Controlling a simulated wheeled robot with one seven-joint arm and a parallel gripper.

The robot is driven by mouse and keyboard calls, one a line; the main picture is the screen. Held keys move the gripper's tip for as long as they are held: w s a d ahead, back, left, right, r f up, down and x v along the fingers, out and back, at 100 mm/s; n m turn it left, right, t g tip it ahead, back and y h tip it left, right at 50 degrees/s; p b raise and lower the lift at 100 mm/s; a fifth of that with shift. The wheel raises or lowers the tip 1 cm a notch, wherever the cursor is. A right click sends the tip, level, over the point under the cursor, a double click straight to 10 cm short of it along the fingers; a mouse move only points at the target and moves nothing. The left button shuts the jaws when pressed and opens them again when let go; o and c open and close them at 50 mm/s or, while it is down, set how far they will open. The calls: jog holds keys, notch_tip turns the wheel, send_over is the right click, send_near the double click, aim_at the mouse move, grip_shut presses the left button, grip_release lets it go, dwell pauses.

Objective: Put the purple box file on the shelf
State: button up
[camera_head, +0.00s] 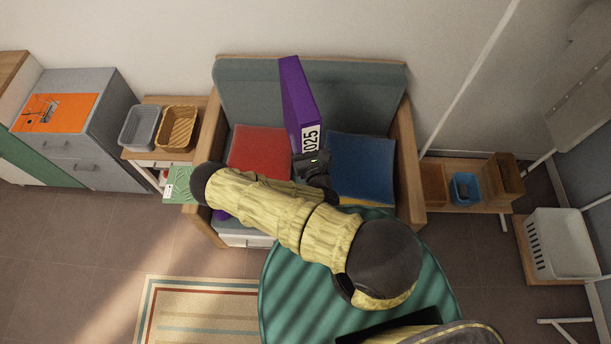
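The purple box file (298,95) is over the middle of the sofa, in front of its backrest, with its narrow spine showing. A white label reading "025", partly covered, is at its lower end. My gripper (313,160) is at that lower end and overlaps the label's bottom edge. Its fingers are hidden or too small to tell whether they are shut on the file. I cannot tell whether the file rests on the seat. Low wooden racks stand left (150,155) and right (490,208) of the sofa; I cannot tell which, if either, is the shelf.
The sofa (228,82) carries a red (258,148) and a blue flat item (362,165). A green round table (285,300) is in front, under my arm. Baskets stand on the racks; a white basket (560,245) is far right.

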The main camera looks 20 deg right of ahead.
jog(key=w+f+m+h+b, duration=0.1)
jog(key=w+f+b, duration=0.3)
jog(key=f+b, duration=0.9)
jog(key=w+f+m+h+b, duration=0.2)
jog(key=w+f+h+b, duration=0.2)
jog(key=f+b, duration=1)
jog(key=a+b, duration=0.1)
jog(key=b, duration=1.2)
jog(key=shift+w+f+m+g+h+b, duration=0.2)
jog(key=shift+f+m+g+h+b, duration=0.1)
jog(key=shift+g+b, duration=0.1)
notch_tip(320, 180, down, 6)
jog(key=b, duration=0.1)
jog(key=shift+b, duration=0.4)
jog(key=shift+f, duration=0.15)
jog(key=shift+f+b, duration=0.65)
jog(key=shift+f, duration=1.15)
